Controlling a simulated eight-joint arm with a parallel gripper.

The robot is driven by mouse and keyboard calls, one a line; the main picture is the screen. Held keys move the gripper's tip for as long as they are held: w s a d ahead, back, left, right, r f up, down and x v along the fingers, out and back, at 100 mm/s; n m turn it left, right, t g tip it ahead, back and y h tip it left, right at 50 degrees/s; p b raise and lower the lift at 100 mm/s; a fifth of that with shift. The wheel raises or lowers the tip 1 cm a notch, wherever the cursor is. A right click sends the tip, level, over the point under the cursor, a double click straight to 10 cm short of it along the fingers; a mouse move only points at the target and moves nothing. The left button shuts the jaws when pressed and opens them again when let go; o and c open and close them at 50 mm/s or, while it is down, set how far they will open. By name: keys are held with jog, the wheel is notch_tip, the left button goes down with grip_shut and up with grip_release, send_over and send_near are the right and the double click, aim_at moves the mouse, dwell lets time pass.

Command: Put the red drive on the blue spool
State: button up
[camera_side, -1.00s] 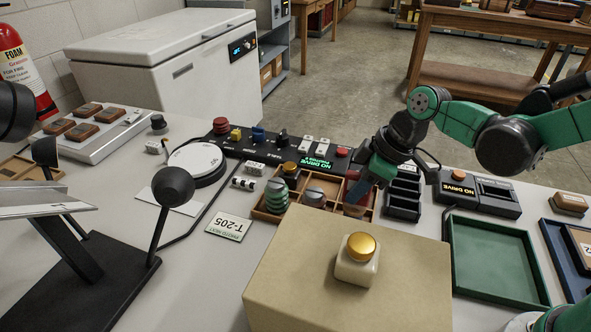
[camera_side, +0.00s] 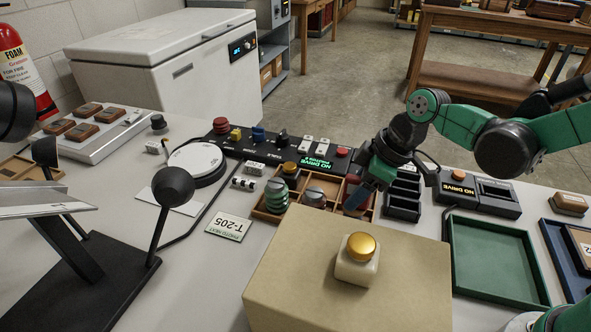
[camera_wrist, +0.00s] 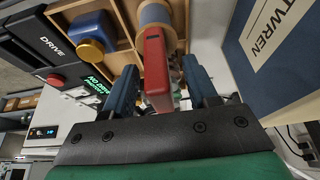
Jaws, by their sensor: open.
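The red drive (camera_wrist: 157,70) stands on edge between my gripper's two blue fingers in the wrist view. My gripper (camera_wrist: 160,68) is open, with a gap on each side of the drive. Beyond the drive's far end is a round spool (camera_wrist: 156,14) with a tan rim and a greyish-blue middle, in a tray compartment. The drive's end overlaps the spool in this view; I cannot tell whether they touch. In the side view my gripper (camera_side: 357,194) is low over the tray's right compartment, and its near finger hides most of the drive and spool.
The wooden tray (camera_side: 262,213) also holds a green spool (camera_side: 277,196) and a grey-topped piece (camera_side: 314,196). A blue piece with a gold knob (camera_wrist: 88,45) shows in the wrist view. A tan box (camera_side: 300,262) stands in front; black slots (camera_side: 404,192) are close on the right.

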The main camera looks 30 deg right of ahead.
jog(key=v, duration=1.1)
jog(key=s+d+f+m+t+h, duration=0.3)
jog(key=d+m+t, duration=0.1)
jog(key=m, duration=0.5)
jog(key=shift+s+d+f, duration=0.15)
jog(key=shift+d+f, duration=0.05)
jog(key=shift+d, duration=0.1)
